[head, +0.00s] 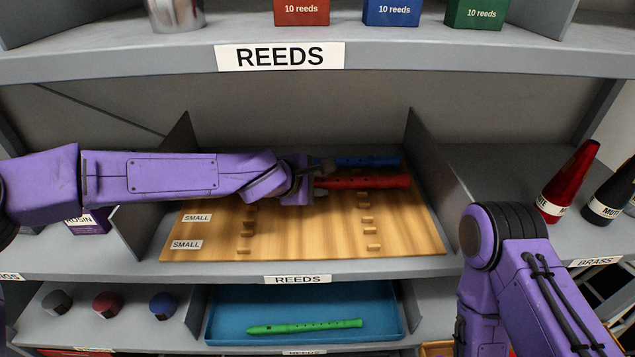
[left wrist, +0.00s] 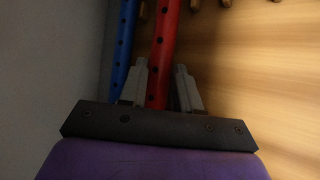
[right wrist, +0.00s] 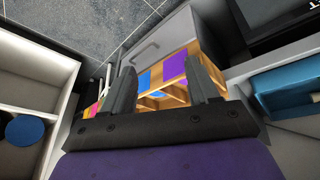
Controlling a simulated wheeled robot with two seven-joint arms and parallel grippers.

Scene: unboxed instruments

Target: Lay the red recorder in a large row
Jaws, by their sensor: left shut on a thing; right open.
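The red recorder (head: 368,182) lies along the back part of the wooden pegged board (head: 300,240), in front of the blue recorder (head: 368,161). My left gripper (head: 318,178) is shut on the red recorder; in the left wrist view the red recorder (left wrist: 163,45) runs between the fingers (left wrist: 160,88), with the blue recorder (left wrist: 123,45) beside it. My arm hides the left end of the back rows and any labels there. Two front rows read SMALL. I cannot tell whether the red recorder touches its pegs. My right gripper (right wrist: 162,85) is open and empty.
Upright dividers (head: 430,170) flank the board, and a shelf with boxes is above. A green recorder (head: 305,327) lies in a blue tray (head: 390,300) on the shelf below. Red and black cone-shaped mutes stand at right. The board's front rows are empty.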

